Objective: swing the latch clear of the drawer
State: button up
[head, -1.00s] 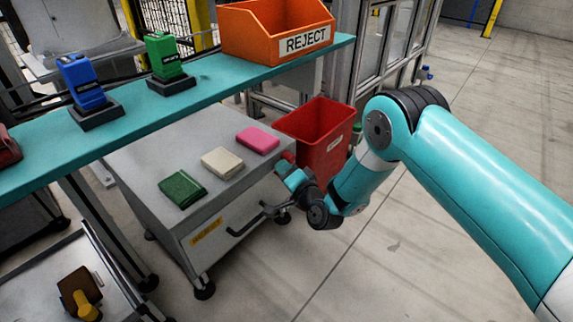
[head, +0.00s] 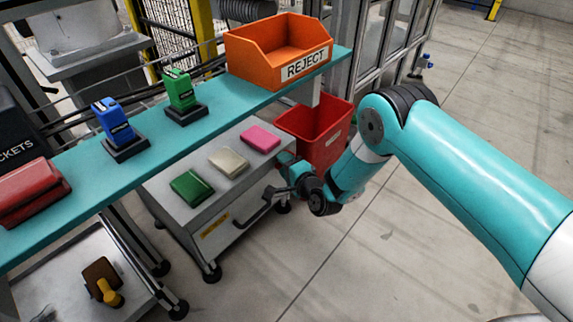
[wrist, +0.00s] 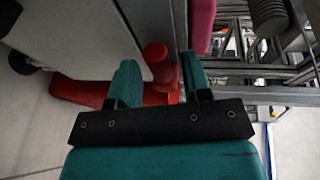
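The grey cabinet (head: 168,205) has a drawer front with a yellow label (head: 214,226) and a black bar handle (head: 262,208). My gripper (head: 287,174) is at the cabinet's right front corner, just above the handle's right end. In the wrist view, a red knob (wrist: 158,62) stands between the two teal fingers of my gripper (wrist: 161,68). A red bar (wrist: 85,91) runs left below it; it appears to be the latch. The fingers are apart, with a gap visible on the right of the knob. Contact on the left is unclear. In the head view my gripper hides the latch.
Green (head: 191,187), cream (head: 229,161) and pink (head: 261,138) blocks lie on the cabinet top. A red bin (head: 325,140) stands behind my gripper. A teal shelf (head: 75,170) with an orange reject bin (head: 270,68) overhangs the back. Floor at right is clear.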

dwell(0.3)
jog(key=p+v, duration=1.7)
jog(key=p, duration=0.6)
jog(key=shift+s+d, duration=0.15)
